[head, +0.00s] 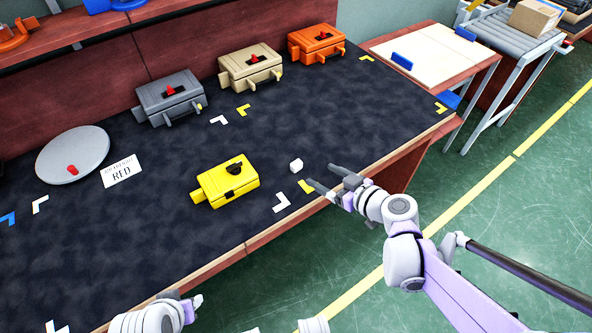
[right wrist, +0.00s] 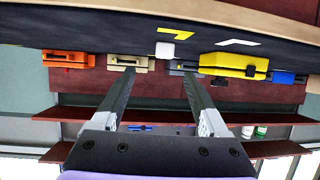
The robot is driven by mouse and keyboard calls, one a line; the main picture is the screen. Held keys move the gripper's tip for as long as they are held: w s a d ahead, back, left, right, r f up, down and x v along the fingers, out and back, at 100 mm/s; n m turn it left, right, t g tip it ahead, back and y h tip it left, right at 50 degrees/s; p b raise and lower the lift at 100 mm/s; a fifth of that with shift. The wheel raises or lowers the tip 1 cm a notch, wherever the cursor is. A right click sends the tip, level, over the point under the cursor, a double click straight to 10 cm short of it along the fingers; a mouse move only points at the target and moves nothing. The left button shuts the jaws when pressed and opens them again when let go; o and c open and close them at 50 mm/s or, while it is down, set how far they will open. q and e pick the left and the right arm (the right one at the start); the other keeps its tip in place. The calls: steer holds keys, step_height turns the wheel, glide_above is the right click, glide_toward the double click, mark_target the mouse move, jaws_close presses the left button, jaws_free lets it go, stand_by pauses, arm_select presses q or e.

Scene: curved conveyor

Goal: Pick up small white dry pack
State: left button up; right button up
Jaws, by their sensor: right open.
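The small white dry pack (head: 296,165) sits on the dark table mat, just right of the yellow box (head: 226,181). My right gripper (head: 320,176) is open and empty at the front edge of the table, its fingers pointing left, a little right of the pack and apart from it. In the right wrist view, which is upside down, the white pack (right wrist: 166,50) shows beyond the two open fingers (right wrist: 158,74), with nothing between them. My left gripper (head: 190,305) is only partly visible at the bottom edge, so its jaws cannot be made out.
Grey (head: 169,98), beige (head: 250,67) and orange (head: 316,44) boxes stand along the back of the table. A grey disc (head: 73,154) and a "RED" card (head: 121,171) lie at left.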

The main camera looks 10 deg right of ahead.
mark_target(299, 165)
steer(key=x, duration=0.4)
steer(key=shift+a+b, duration=0.2)
steer(key=shift+b, duration=0.2)
steer(key=b+x, duration=0.1)
steer(key=x, duration=0.4)
steer(key=shift+a+f+b, duration=0.1)
steer(key=shift+a+b, duration=0.2)
jaws_close()
